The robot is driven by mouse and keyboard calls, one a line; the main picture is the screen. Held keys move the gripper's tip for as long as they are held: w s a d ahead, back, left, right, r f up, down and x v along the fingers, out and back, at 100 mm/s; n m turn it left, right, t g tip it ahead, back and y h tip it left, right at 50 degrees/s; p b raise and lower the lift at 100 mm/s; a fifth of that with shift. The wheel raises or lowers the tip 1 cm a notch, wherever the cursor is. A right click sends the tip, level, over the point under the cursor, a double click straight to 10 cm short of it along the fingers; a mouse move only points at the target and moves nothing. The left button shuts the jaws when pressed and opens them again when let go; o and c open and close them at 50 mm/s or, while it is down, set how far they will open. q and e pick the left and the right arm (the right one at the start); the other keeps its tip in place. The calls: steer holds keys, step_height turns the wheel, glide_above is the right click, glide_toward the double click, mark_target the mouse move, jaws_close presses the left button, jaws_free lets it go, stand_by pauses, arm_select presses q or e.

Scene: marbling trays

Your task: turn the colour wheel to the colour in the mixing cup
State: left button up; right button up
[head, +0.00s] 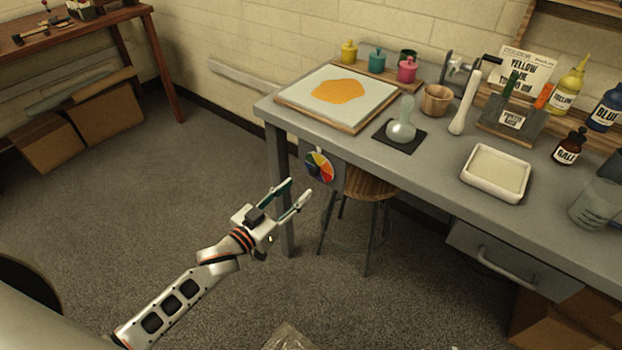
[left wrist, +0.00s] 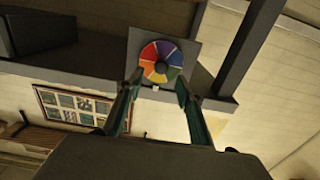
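The colour wheel (head: 319,167) is a disc of coloured wedges with a dark hub, on a grey plate at the front left of the workbench. It also shows in the left wrist view (left wrist: 161,62), with a small white mark at its rim. My left gripper (head: 298,190) is open and empty, in front of the wheel and a little below it. In the left wrist view its fingertips (left wrist: 160,88) stand apart towards either side of the wheel. A clear grey cup (head: 593,206) stands at the right; I cannot tell whether it is the mixing cup or what colour it holds. My right gripper is out of view.
The workbench (head: 350,140) bears a tray with an orange patch (head: 338,91), a glass flask (head: 402,125), a wooden cup (head: 436,100), a white dish (head: 496,172) and several bottles. A stool (head: 365,187) stands under it beside the wheel.

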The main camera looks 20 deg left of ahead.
mark_target(312, 174)
arm_select(q)
steer(key=x, duration=0.7)
steer(key=shift+w+a+b, duration=0.1)
steer(key=shift+w+b, duration=0.1)
steer(key=shift+b, duration=0.15)
jaws_close()
